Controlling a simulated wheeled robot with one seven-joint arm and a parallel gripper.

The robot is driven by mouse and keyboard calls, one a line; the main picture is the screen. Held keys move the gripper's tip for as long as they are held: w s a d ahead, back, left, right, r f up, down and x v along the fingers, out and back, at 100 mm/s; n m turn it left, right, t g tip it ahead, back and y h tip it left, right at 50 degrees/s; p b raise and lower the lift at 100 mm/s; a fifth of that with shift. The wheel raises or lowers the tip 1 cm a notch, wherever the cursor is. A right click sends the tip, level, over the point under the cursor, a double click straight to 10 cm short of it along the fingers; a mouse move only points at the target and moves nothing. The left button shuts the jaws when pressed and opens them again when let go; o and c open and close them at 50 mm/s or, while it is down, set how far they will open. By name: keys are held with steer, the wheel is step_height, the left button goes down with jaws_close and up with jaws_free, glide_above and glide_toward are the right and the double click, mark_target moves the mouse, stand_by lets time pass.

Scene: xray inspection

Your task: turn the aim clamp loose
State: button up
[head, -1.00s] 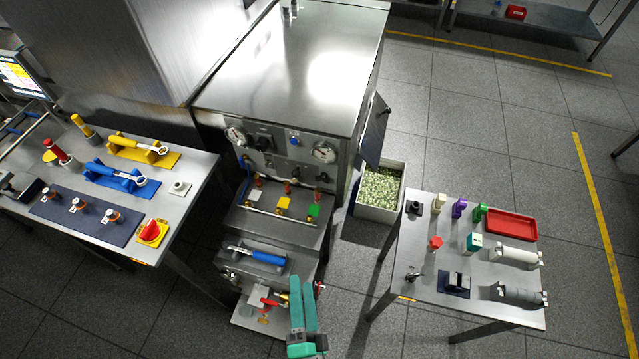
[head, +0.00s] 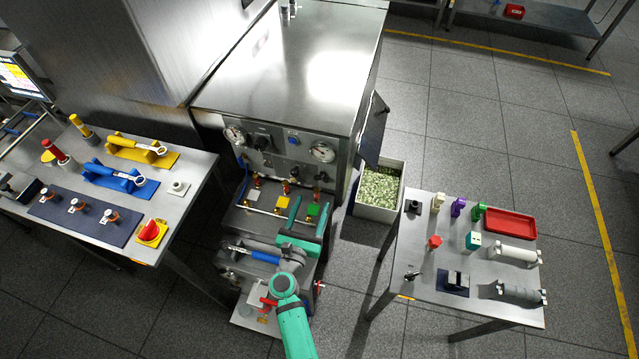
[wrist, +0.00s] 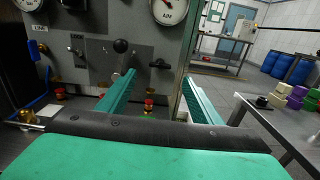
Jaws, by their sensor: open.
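No part is clearly marked as the aim clamp, and I cannot tell which one it is. Candidates are a red-handled fitting (head: 268,303) on the low front ledge and a red knob (head: 320,286) at its right side. A black-knobbed lever (wrist: 121,46) stands on the panel above the left finger. My arm hides part of the low ledge.
The gauge panel (head: 275,157) rises behind. A side table (head: 425,285) with small parts stands right, a tool bench (head: 190,210) left. A bin of pellets (head: 379,210) stands between machine and side table.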

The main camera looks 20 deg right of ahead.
mark_target(320, 181)
steer(key=x, duration=0.9)
steer(key=shift+w+d, duration=0.2)
steer(key=shift+w, duration=0.05)
steer(key=c, duration=1.1)
steer(key=shift+o, duration=0.2)
